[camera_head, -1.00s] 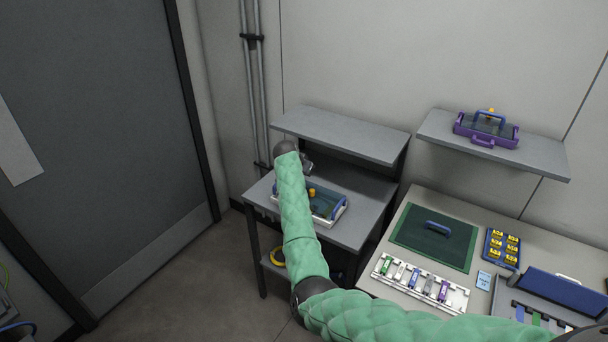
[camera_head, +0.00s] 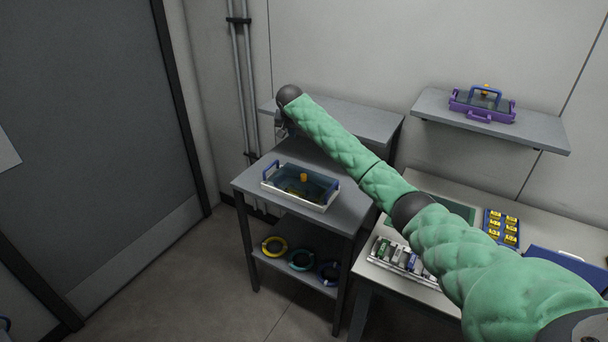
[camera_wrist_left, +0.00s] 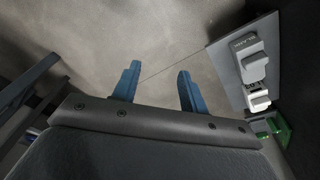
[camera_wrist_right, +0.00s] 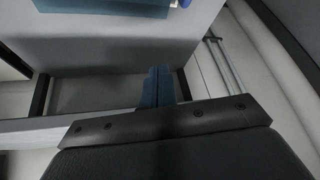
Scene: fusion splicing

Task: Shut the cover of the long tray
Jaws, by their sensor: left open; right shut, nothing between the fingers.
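At the right edge of the head view a blue cover (camera_head: 566,266) stands raised. The long grey tray below it is hidden behind my right arm. My right gripper (camera_head: 281,130) is beside the upper shelf over the side table, far left of that cover. In the right wrist view its blue fingers (camera_wrist_right: 157,86) are shut and empty. My left gripper (camera_wrist_left: 159,78) is open and empty, with grey floor beyond its fingers; it does not show in the head view.
A white tray (camera_head: 318,205) with blue handles and a dark see-through lid sits on the side table (camera_head: 350,212), coils below. A purple tray (camera_head: 460,104) stands on the wall shelf (camera_head: 540,138). The workbench holds a yellow-celled blue rack (camera_head: 488,238) and a white rack.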

